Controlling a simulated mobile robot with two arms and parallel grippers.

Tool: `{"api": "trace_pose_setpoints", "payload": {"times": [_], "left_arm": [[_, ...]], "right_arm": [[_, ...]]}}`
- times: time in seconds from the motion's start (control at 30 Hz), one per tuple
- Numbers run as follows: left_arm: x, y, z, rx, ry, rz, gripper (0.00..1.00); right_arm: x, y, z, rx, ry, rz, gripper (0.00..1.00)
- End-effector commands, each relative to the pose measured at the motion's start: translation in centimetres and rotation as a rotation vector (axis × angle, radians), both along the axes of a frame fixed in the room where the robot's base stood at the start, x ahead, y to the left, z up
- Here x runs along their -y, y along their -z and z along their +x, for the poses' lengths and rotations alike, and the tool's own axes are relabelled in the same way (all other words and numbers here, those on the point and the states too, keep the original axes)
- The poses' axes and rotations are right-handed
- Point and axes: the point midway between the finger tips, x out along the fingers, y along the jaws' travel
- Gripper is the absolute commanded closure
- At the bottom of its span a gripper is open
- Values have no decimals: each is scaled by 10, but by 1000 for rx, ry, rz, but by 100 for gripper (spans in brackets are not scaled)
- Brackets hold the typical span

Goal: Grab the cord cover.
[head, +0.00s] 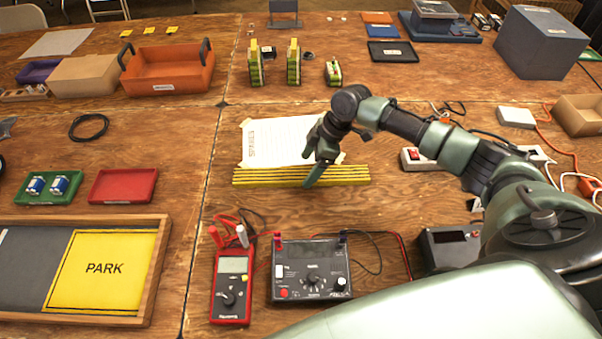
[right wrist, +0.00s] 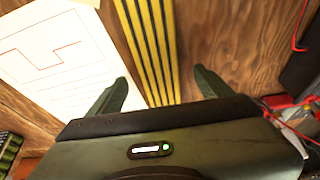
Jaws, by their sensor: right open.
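The cord cover (head: 278,176) is a long, flat strip with yellow and black stripes. It lies on the wooden table just in front of a taped white sheet. My right gripper (head: 317,166) is above its middle, pointing down, open and empty. In the right wrist view the cord cover (right wrist: 150,45) runs away from me between the spread fingers of the gripper (right wrist: 161,80), closer to the left one. Whether the fingertips reach down beside it is hard to tell. My left gripper is not in view.
The white sheet (head: 275,140) lies behind the strip. A bench supply (head: 312,270) and a red multimeter (head: 231,285) with leads stand in front. A power strip (head: 425,163) and cables lie to the right. Bare wood is left of the strip.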

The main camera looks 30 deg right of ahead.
Motion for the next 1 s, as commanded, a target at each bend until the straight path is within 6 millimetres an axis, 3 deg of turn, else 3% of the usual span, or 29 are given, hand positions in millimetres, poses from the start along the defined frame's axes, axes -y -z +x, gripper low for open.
{"api": "trace_pose_setpoints", "payload": {"times": [0.2,0.43,0.47,0.73,1.0], "left_arm": [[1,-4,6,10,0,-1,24],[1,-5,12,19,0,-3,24],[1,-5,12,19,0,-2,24],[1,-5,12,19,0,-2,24],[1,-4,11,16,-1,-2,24]], "right_arm": [[-8,23,5,1,0,0,20],[-9,25,6,1,-1,-1,20],[-9,25,6,1,-1,-1,22],[-8,25,6,1,0,0,97],[-9,23,7,5,1,0,100]]}}
